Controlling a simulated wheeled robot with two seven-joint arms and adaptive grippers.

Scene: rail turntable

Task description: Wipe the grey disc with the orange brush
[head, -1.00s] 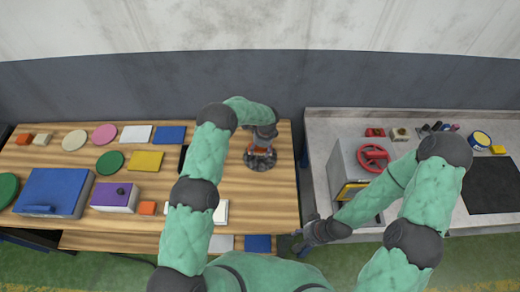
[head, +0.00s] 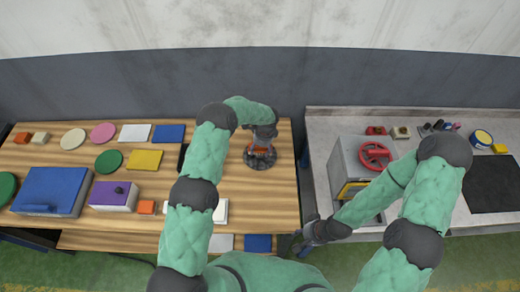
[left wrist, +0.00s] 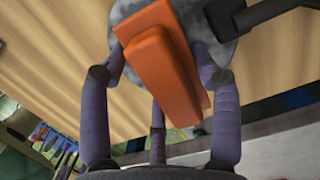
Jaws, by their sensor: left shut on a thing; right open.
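The orange brush (left wrist: 160,50) is between the fingers of my left gripper (left wrist: 162,75), which is shut on it. The grey disc (left wrist: 205,40) lies beyond the brush in the left wrist view, mottled grey, its outline partly covered by the brush and fingers. In the head view the disc (head: 260,163) is at the right part of the wooden table, directly under my left gripper (head: 260,146). My right gripper (head: 306,238) is open and empty, near the front left corner of the grey counter.
On the grey counter (head: 325,122) stands a grey box with a red wheel (head: 375,155). A gap separates table and counter.

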